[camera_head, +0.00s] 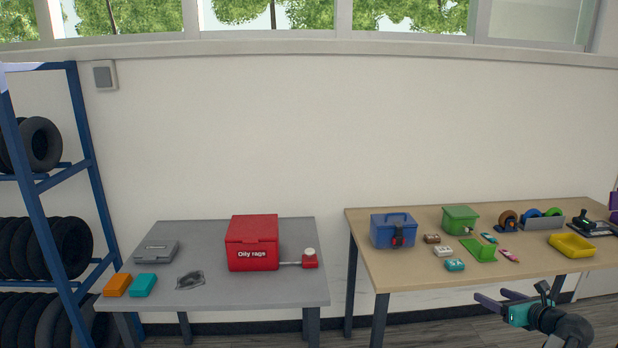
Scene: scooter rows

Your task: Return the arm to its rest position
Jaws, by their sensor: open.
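My gripper (489,299) shows at the lower right, in front of the wooden table (400,277) and near its front edge in the picture. Its two dark purple fingers point left and stand apart, with nothing between them. The teal and black wrist part of my arm (540,316) is behind the fingers, toward the lower right corner. The rest of the arm runs out of the picture.
The wooden table carries a blue toolbox (393,231), a green box (460,219), a yellow tray (571,246) and several small items. A grey table (205,298) at left holds a red bin (252,243). A blue tyre rack (84,150) stands far left.

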